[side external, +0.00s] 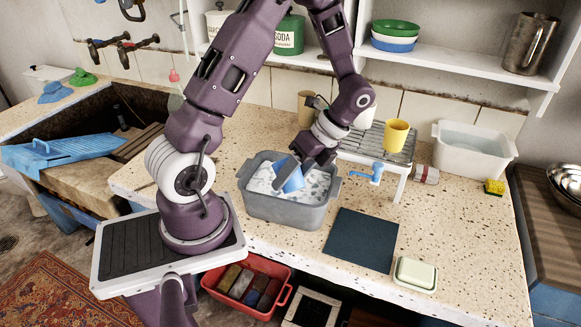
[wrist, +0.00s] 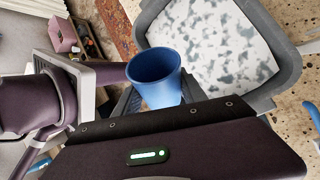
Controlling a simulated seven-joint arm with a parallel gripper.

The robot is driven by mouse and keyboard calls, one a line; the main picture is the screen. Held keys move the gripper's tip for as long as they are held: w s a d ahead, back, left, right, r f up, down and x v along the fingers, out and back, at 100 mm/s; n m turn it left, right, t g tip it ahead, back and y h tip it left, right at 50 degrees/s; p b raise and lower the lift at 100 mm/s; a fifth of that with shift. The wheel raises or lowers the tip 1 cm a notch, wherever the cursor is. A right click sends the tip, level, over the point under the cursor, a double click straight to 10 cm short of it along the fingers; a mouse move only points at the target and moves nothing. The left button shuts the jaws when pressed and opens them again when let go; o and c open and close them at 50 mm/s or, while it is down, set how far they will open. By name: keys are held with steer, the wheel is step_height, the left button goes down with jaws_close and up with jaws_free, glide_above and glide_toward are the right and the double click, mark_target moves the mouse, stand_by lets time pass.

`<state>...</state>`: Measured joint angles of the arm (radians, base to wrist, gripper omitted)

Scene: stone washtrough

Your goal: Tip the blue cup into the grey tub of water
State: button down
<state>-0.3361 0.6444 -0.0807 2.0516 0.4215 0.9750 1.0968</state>
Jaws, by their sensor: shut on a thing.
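The blue cup (side external: 289,176) is held by my gripper (side external: 298,172) over the grey tub (side external: 290,210). In the side view the cup looks tilted, and it overlaps the tub's inside; I cannot tell whether it touches the water. My gripper is shut on the cup. In the wrist view the blue cup (wrist: 156,80) shows its open mouth, and its lower part is hidden behind my gripper. The grey tub (wrist: 285,50) lies beyond it, with a white, grey-patched water surface inside.
A rack (side external: 350,147) with a yellow cup (side external: 396,135) stands behind the tub. A pale basin (side external: 470,155), a yellow sponge (side external: 495,187), a dark mat (side external: 361,240) and a soap dish (side external: 415,273) are to the right.

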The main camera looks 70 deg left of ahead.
steer(key=y, duration=0.2)
steer(key=n+y, duration=0.1)
steer(key=y, duration=0.1)
steer(key=shift+w+d+g, duration=0.1)
steer(key=shift+d+g, duration=0.3)
steer(key=n+y, duration=0.1)
steer(key=y, duration=0.2)
steer(key=shift+f+g, duration=0.15)
steer(key=shift+g, duration=0.25)
